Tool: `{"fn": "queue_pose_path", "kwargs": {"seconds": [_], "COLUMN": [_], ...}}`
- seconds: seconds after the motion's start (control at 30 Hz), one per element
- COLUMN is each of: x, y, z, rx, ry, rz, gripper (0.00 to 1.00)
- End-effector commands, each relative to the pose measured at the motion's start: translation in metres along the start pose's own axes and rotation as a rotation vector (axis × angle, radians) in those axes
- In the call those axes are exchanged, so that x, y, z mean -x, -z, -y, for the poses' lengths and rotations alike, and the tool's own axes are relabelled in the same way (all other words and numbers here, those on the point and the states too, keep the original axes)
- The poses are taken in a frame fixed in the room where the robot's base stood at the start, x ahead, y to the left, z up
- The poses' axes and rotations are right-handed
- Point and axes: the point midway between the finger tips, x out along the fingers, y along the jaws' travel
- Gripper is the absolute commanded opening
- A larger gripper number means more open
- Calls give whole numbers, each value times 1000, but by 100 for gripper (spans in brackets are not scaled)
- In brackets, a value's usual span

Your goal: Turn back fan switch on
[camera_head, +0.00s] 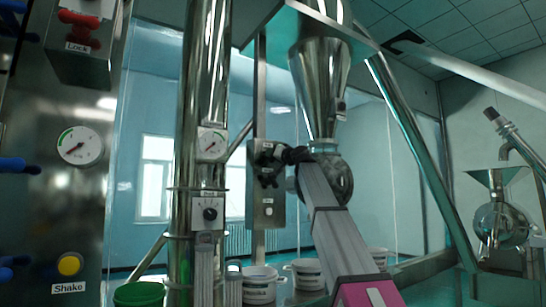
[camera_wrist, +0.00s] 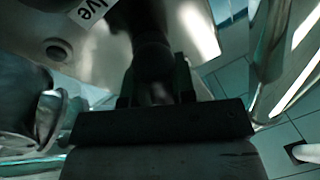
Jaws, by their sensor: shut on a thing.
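A grey metal control box (camera_head: 266,205) hangs mid-picture in the head view, with dark knobs and a small pale button on its front. My gripper (camera_head: 285,155) is at the box's upper dark knob (camera_head: 265,153). In the wrist view, my gripper (camera_wrist: 156,92) is shut on a dark knob (camera_wrist: 152,55) that stands out from the metal face. The knob's pointer and the gripped part are too dark to read. I cannot tell which control is the back fan switch.
A steel column (camera_head: 203,90) carries a gauge and a dial switch (camera_head: 209,213) left of the box. A panel with a yellow Shake button (camera_head: 69,265) is at far left. A steel hopper (camera_head: 320,85) is behind my arm. White buckets (camera_head: 259,283) stand below.

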Motion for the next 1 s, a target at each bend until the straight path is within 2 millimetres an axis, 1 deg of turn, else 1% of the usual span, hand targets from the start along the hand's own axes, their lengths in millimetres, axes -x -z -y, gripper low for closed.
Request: {"fn": "queue_pose_path", "kwargs": {"seconds": [0.1,0.3,0.83,0.87,0.9,0.93,1.0], "x": [1,1,1,1,1,1,1], "y": [-2,-2,-2,-2,-2,-2,-1], "z": [0,0,0,0,0,0,0], "rx": [-57,-118,-144,-144,-143,-143,-143], "ry": [-7,-14,-16,-16,-16,-16,-16], "rz": [-9,-21,-25,-25,-26,-26,-26], "gripper": [1,1,1,28,41,49,49]}}
